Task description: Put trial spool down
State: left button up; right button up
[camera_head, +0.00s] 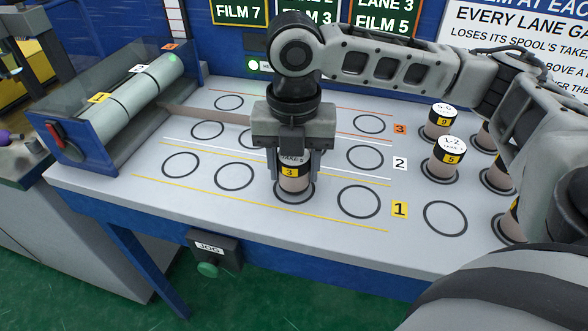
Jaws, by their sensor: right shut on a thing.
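The trial spool (294,183) is a beige roll with a black and yellow band reading 3. It stands upright over a black ring in lane 1, the front lane of the table (250,247). My right gripper (294,165) reaches down from above and is shut around the spool's upper part. The spool's base appears at or just above the ring; I cannot tell whether it touches. My left gripper is not in view.
Other spools (445,160) stand at the right on rings. Empty rings (360,201) lie on both sides of the held spool. A machine with long rollers (140,95) is at the left. A jog button box (212,252) hangs on the front edge.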

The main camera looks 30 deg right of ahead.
jog(key=shift+f, duration=0.45)
jog(key=shift+f, duration=0.1)
jog(key=o, duration=1)
jog(key=shift+f, duration=0.1)
jog(key=shift+o, duration=0.2)
notch_tip(320, 180, up, 12)
jog(key=shift+r+p, duration=0.25)
jog(key=shift+p, duration=0.8)
